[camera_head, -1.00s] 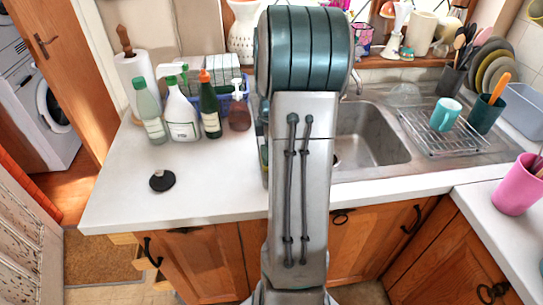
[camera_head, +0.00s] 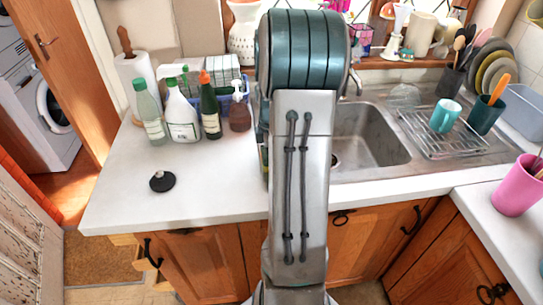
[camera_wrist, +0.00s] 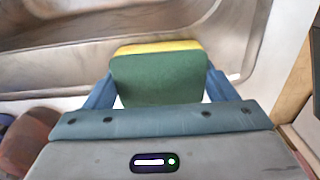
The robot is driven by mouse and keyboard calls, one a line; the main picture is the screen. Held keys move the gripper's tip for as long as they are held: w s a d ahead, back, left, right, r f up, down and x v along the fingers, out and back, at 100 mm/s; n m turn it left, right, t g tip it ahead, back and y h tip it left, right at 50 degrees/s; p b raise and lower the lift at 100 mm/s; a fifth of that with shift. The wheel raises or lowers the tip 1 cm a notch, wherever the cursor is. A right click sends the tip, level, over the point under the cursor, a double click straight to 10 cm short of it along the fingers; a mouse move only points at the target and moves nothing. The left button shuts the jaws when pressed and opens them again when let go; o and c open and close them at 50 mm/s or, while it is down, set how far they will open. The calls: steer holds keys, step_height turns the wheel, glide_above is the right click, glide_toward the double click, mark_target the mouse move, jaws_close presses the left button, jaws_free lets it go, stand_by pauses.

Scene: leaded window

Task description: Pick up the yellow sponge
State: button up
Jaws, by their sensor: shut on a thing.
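The yellow sponge (camera_wrist: 158,78) shows in the wrist view with its dark green scouring face toward the camera and a yellow strip along its far edge. My gripper (camera_wrist: 158,86) has a blue finger against each side of it and is shut on it. The metal sink lies beyond the sponge in this view. I cannot tell whether the sponge touches anything below it. In the head view my arm hides the gripper and most or all of the sponge.
The sink (camera_head: 372,135) opens right of my arm, with a wire rack (camera_head: 445,132) and turquoise mug (camera_head: 445,115) beside it. Several bottles (camera_head: 182,112) stand on the left counter. A black stopper (camera_head: 162,181) lies in front of them. A pink cup (camera_head: 515,190) stands at right.

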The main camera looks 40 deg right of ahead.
steer(key=r, duration=0.4)
steer(key=shift+d+r+b, duration=0.15)
steer(key=shift+d+b, duration=0.05)
steer(key=shift+b, duration=0.1)
steer(key=s+d+r, duration=0.6)
steer(key=d, duration=0.3)
steer(key=shift+d+r+b, duration=0.25)
steer(key=shift+r+b, duration=0.05)
steer(key=shift+b, duration=0.15)
steer(key=shift+s, duration=0.1)
steer(key=o, duration=0.3)
steer(key=shift+c, duration=1.2)
